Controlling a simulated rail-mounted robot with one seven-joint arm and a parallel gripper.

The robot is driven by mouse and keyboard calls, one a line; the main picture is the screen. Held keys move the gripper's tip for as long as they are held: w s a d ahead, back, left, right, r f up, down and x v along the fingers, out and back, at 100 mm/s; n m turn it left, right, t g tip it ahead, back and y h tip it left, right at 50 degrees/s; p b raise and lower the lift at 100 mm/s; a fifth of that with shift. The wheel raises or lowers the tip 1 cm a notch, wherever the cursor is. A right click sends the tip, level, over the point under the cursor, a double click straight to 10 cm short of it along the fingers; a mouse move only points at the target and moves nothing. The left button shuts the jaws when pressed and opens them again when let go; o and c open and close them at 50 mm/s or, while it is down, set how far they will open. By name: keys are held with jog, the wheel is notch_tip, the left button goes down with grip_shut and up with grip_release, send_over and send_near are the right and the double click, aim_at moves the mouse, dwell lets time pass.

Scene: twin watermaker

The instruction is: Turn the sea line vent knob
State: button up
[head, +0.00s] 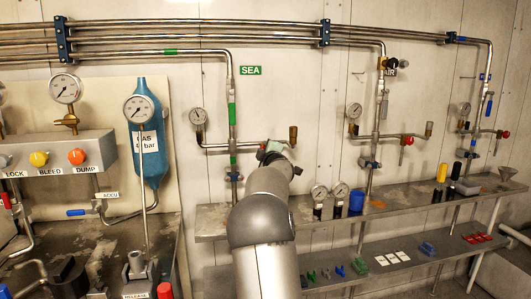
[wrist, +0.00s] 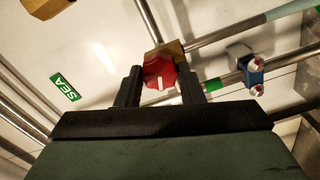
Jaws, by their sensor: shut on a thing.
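In the wrist view, a red knob (wrist: 158,74) with a white mark sits against a brass fitting (wrist: 172,49) on the sea line pipework. My gripper (wrist: 160,85) has one black finger on each side of the knob and is shut on it. The green SEA label (wrist: 65,87) lies to the left in this view. In the head view, the SEA label (head: 250,70) is beside the vertical sea pipe (head: 231,85) with green bands.
A gauge (head: 197,116) stands left of the sea pipe, and a brass fitting (head: 293,133) stands to the right. Below, the shelf (head: 215,222) carries gauges and a blue cup (head: 356,201). A blue clamp (wrist: 250,70) holds a pipe close to my right finger.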

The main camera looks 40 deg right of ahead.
jog(key=o, duration=0.9)
jog(key=shift+o, duration=0.2)
jog(key=b+v, duration=0.3)
jog(key=v, duration=1.4)
jog(key=shift+s, duration=0.2)
jog(key=shift+a, duration=0.1)
